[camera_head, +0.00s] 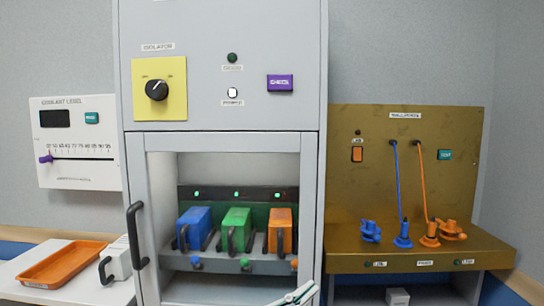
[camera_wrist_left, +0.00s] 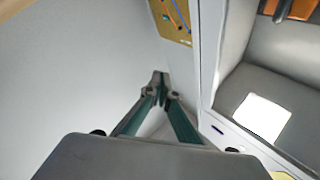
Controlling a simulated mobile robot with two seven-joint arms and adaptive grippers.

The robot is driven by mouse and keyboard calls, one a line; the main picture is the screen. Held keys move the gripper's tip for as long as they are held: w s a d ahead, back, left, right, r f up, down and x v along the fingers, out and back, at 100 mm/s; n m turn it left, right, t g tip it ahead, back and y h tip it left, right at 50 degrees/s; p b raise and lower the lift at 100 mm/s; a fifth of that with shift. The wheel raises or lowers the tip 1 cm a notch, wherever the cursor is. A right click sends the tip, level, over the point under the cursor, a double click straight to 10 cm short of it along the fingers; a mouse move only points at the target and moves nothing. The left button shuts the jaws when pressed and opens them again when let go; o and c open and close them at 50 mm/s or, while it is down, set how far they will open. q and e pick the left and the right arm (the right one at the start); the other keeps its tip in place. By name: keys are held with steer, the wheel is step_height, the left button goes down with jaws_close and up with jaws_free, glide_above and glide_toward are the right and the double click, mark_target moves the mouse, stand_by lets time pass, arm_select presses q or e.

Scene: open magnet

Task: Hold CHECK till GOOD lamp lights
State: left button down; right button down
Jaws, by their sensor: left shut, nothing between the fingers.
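The purple CHECK button (camera_head: 280,83) is on the upper front panel of the tall grey cabinet. A dark green, unlit lamp (camera_head: 232,57) is to its left, with a small label under it that is too blurred to read surely. Below that lamp is a small bright white indicator (camera_head: 233,92) with another label. My left gripper (camera_head: 305,291) shows at the bottom edge, well below the button and apart from it. Its fingers (camera_wrist_left: 160,80) are shut on nothing in the left wrist view. My right gripper is not in view.
A yellow isolator plate with a black knob (camera_head: 157,89) is left of the lamps. Below, a framed door with a black handle (camera_head: 136,235) fronts blue, green and orange modules. A brass-coloured bench (camera_head: 420,262) stands right, an orange tray (camera_head: 62,264) left.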

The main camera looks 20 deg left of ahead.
arm_select(q)
steer(key=s+d+r+m+g+h+b, duration=0.2)
steer(key=d+r+m+g, duration=0.1)
steer(key=r+m+g, duration=0.65)
steer(key=s+d+r+m+g+h+b, duration=0.1)
steer(key=s+d+r+m+g+h, duration=0.2)
steer(key=r+m, duration=0.7)
steer(key=a+r+n+t+y+b, duration=0.2)
steer(key=a+r+n+t+y, duration=0.3)
steer(key=a+r, duration=0.5)
steer(key=s+a+r+n+t+y+b, duration=0.1)
steer(key=a+r+n+t+y, duration=0.3)
steer(key=a+r, duration=0.5)
step_height(320, 180, up, 6)
steer(key=shift+a+f+n+t+y+b, duration=0.25)
steer(key=shift+a+n+t+y+b, duration=0.1)
steer(key=shift+t+y, duration=0.45)
